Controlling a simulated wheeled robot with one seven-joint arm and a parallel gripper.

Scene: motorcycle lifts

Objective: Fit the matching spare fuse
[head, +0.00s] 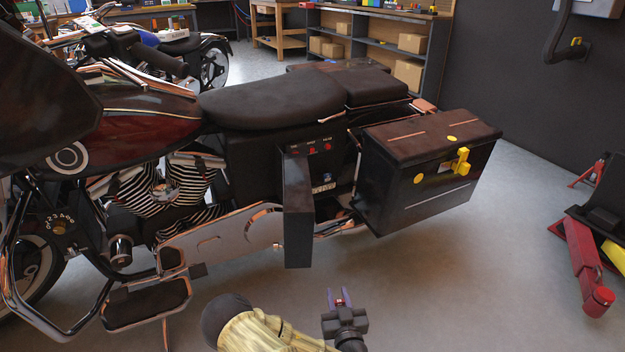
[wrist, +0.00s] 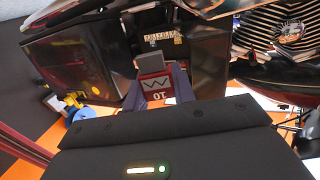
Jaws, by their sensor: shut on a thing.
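In the wrist view the fuse has a white zigzag mark, an upside-down "10" and a grey end pointing away from me. The motorcycle's side compartment (head: 321,160) stands open, with its dark cover (head: 298,222) swung outward. Red pieces (head: 312,148) show along its top and a pale lettered strip (head: 323,187) lower down. A pale strip also shows beyond the fuse in the wrist view (wrist: 163,38). The fuse is apart from the compartment; its sockets are too small to tell.
A dark saddlebag box (head: 410,195) with a yellow latch sits right of the compartment. The chrome floorboard (head: 147,302) and crash bar are at lower left. A red stand (head: 582,260) is at far right. The floor between the motorcycle and my gripper is clear.

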